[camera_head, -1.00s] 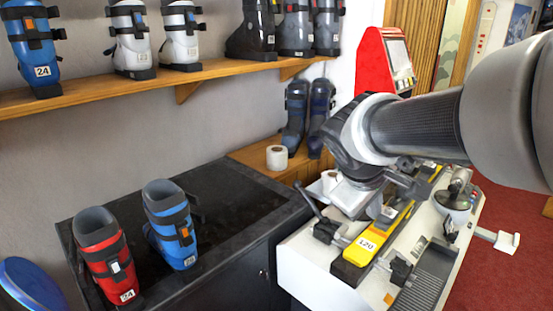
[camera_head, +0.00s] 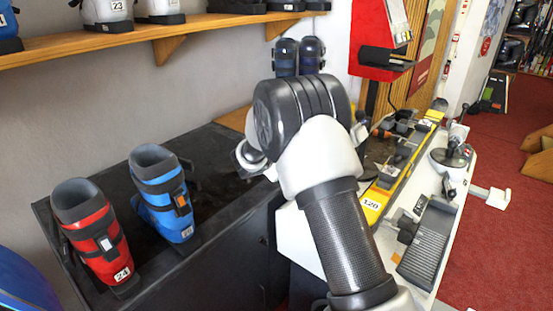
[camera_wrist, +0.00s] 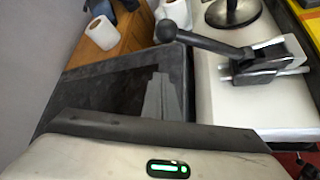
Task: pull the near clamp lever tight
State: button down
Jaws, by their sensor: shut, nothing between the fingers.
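The near clamp lever (camera_wrist: 215,46) shows in the wrist view as a dark rod with a round black knob, pointing left from its metal clamp (camera_wrist: 265,62) on the white bench. The knob overhangs the bench's left edge. In the head view my arm hides this lever. My gripper (camera_wrist: 160,80) is shut and empty, over the dark counter, below and left of the knob and apart from it. The yellow ski (camera_head: 400,178) marked 120 lies along the bench (camera_head: 448,225).
A red boot (camera_head: 97,235) and a blue boot (camera_head: 165,200) stand on the black counter (camera_head: 225,150), left of my arm. White rolls (camera_wrist: 102,32) stand beyond the counter. A red machine (camera_head: 375,45) stands behind.

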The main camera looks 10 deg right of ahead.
jog(key=x, duration=0.6)
jog(key=shift+p, duration=0.3)
jog(key=d+r, duration=0.1)
jog(key=d+r+p, duration=0.1)
jog(key=r, duration=0.1)
jog(key=shift+s+d+r, duration=0.1)
jog(key=shift+s+r, duration=0.05)
jog(key=shift+s, duration=0.05)
jog(key=shift+d+b, duration=0.1)
jog(key=shift+b, duration=0.65)
